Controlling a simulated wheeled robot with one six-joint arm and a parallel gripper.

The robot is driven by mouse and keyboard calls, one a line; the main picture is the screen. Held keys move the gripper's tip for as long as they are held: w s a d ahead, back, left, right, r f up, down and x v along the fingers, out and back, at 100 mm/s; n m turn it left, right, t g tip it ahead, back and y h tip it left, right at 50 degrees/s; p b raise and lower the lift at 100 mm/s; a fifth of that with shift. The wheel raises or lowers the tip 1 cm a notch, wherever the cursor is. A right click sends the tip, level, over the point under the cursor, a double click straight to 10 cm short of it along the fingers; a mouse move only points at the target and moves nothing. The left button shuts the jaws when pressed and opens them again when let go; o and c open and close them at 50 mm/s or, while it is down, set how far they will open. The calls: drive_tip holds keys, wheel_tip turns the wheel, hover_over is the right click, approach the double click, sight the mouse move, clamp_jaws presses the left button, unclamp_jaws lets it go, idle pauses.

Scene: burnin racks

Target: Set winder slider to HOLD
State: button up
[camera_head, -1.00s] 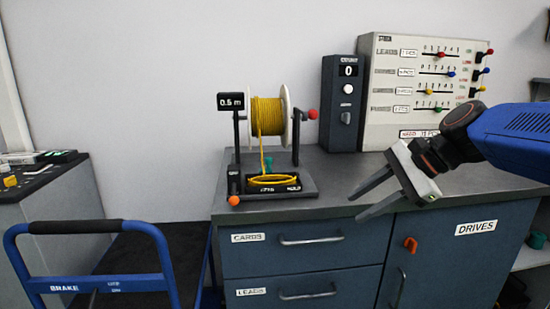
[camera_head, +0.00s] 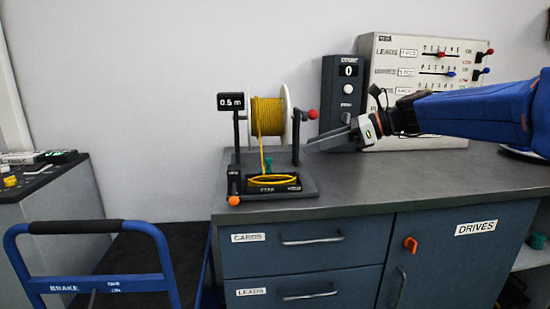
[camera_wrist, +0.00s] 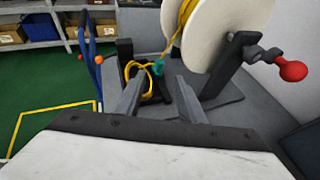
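The winder (camera_head: 310,190) stands on the counter, with a white reel (camera_head: 287,115) of yellow cable and a red crank knob (camera_head: 312,114). A small teal piece (camera_head: 268,163) sits by the cable above its base; it also shows in the wrist view (camera_wrist: 155,67). An orange knob (camera_head: 234,200) is at its front left corner. I cannot tell for sure which is the slider; the base lettering is too small to read. My gripper (camera_head: 308,145) is open and empty, level, just right of the winder. In the wrist view its fingers (camera_wrist: 160,85) point toward the teal piece and yellow coil.
A dark counter unit (camera_head: 347,65) and a panel with coloured sliders (camera_head: 385,45) stand behind my arm. The counter's front right (camera_head: 370,185) is clear. A blue trolley handle (camera_head: 90,227) is at the lower left. The reel and crank stand close to my gripper.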

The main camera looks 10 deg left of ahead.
hover_over(275, 175)
drive_tip(key=f, duration=0.5)
drive_tip(key=shift+w, duration=0.35)
clamp_jaws()
